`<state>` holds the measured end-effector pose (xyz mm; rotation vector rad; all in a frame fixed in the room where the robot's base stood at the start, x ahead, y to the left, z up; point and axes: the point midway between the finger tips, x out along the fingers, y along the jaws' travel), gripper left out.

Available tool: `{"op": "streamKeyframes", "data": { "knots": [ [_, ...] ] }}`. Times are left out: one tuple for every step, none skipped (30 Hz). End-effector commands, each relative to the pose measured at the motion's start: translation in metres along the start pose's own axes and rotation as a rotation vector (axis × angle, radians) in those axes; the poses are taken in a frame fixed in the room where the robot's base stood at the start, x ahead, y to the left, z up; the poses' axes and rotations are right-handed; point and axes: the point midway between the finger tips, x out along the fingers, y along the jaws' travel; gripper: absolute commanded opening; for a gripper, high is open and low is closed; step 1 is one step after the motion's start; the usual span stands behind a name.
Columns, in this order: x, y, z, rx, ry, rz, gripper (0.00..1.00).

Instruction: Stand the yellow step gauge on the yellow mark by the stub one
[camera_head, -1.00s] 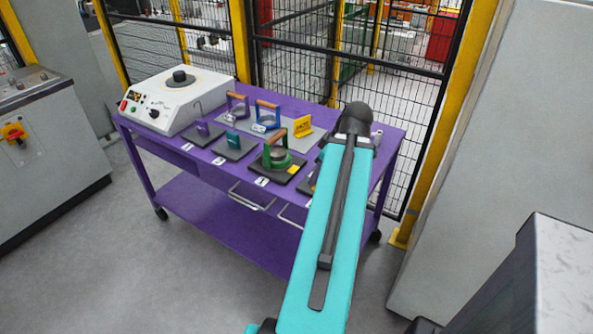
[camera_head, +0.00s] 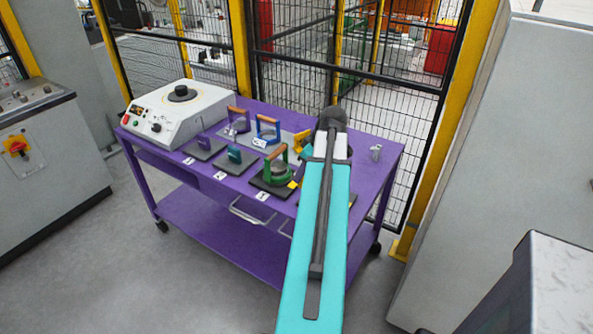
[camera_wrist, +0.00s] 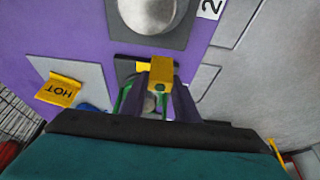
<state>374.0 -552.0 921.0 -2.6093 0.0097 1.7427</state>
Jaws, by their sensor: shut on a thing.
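The yellow step gauge (camera_wrist: 161,72) is a small yellow block held between the dark fingers of my gripper (camera_wrist: 158,92) in the wrist view. A yellow patch (camera_wrist: 142,67), likely the mark, shows just left of it on a dark plate (camera_wrist: 122,67). I cannot tell whether the gauge touches the plate. Stub one is hidden under the green ring gauge (camera_head: 277,167) in the head view. A yellow patch (camera_head: 293,184) shows on its plate's right edge. My arm hides the gripper there.
The purple table (camera_head: 222,184) also carries a yellow HOT sign (camera_wrist: 58,90), blue (camera_head: 267,130) and purple (camera_head: 238,120) handled gauges, and a white heater (camera_head: 180,108). A bare grey stub (camera_wrist: 152,14) stands beside label 2 (camera_wrist: 210,8). Mesh fencing (camera_head: 390,120) stands behind.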

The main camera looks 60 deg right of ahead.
Motion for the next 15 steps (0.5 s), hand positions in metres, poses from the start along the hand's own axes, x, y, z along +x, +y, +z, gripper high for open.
{"op": "streamKeyframes", "data": {
  "knots": [
    [0.002, 0.006, -0.007, -0.001, 0.0, 0.0, 0.03],
    [0.003, 0.009, -0.01, -0.001, 0.0, 0.0, 0.03],
    [0.005, 0.011, -0.014, -0.001, 0.0, 0.0, 0.03],
    [0.007, 0.013, -0.016, -0.001, 0.0, 0.0, 0.03],
    [0.009, 0.015, -0.019, -0.001, 0.0, -0.001, 0.03],
    [0.011, 0.018, -0.023, -0.001, -0.001, -0.001, 0.03],
    [0.013, 0.02, -0.026, -0.001, -0.001, -0.001, 0.03],
    [0.014, 0.022, -0.028, -0.001, -0.001, -0.001, 0.03],
    [0.015, 0.024, -0.032, 0.0, 0.0, 0.0, 0.03],
    [0.017, 0.026, -0.034, 0.0, 0.0, 0.0, 0.03],
    [0.018, 0.028, -0.035, 0.0, 0.0, 0.001, 0.03],
    [0.019, 0.029, -0.037, 0.0, 0.0, 0.001, 0.03],
    [0.02, 0.03, -0.039, 0.0, 0.0, 0.001, 0.03],
    [0.021, 0.03, -0.04, 0.0, 0.0, 0.001, 0.03],
    [0.022, 0.031, -0.041, 0.0, 0.0, 0.001, 0.03]
  ]
}}
